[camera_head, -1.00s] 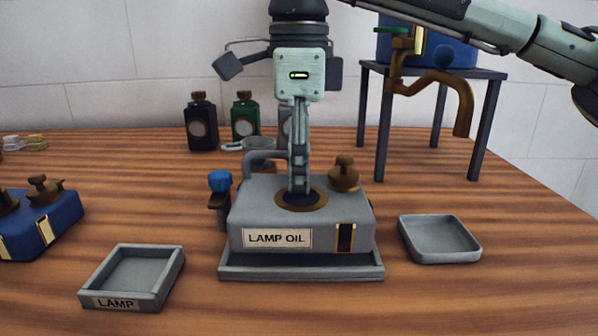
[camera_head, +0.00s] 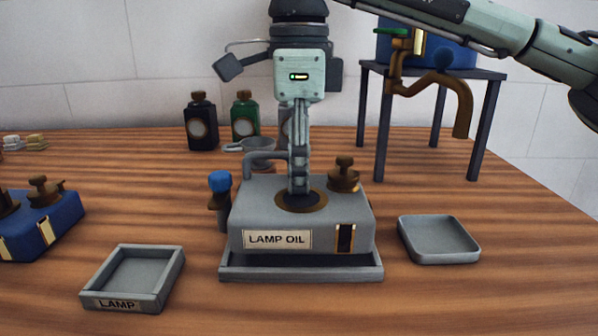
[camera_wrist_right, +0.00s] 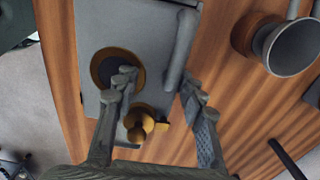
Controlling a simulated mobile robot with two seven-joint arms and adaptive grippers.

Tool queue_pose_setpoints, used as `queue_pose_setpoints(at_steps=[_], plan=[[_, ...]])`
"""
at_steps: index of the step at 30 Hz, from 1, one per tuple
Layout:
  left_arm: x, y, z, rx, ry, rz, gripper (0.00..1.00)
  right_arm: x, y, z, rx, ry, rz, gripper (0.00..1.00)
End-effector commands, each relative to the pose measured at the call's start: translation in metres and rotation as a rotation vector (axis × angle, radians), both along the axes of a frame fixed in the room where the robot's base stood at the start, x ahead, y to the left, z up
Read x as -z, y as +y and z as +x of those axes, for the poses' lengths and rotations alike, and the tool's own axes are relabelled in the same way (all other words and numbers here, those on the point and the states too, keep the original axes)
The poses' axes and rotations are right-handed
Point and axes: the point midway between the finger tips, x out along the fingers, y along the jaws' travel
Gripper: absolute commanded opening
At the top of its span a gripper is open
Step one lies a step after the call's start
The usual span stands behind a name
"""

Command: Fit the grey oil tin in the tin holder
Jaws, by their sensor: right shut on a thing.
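The grey oil tin (camera_head: 300,215), labelled LAMP OIL, is upright at the middle of the table. It has a brass cap (camera_head: 344,172) and a looped grey handle (camera_head: 262,157). My right gripper (camera_head: 299,190) comes down from above and is shut on the handle; in the right wrist view its fingers (camera_wrist_right: 158,95) straddle the handle (camera_wrist_right: 181,48). The tin is directly over a low grey tray-like holder (camera_head: 302,274), roughly lined up with it. A dark shadowed strip shows between tin and front rim; I cannot tell whether the tin rests on the floor. My left gripper is out of view.
A LAMP-labelled tray (camera_head: 112,302) stands empty at left, another shallow grey tray (camera_head: 438,240) at right. A blue tin (camera_head: 40,225) is far left.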

Motion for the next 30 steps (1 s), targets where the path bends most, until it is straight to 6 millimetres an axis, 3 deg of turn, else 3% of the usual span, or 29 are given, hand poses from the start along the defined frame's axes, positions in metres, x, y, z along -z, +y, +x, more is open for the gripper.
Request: queue_pose_setpoints(at_steps=[30], plan=[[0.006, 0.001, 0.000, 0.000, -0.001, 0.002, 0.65, 0.010, 0.000, 0.000, 0.000, -0.002, 0.002, 0.00]])
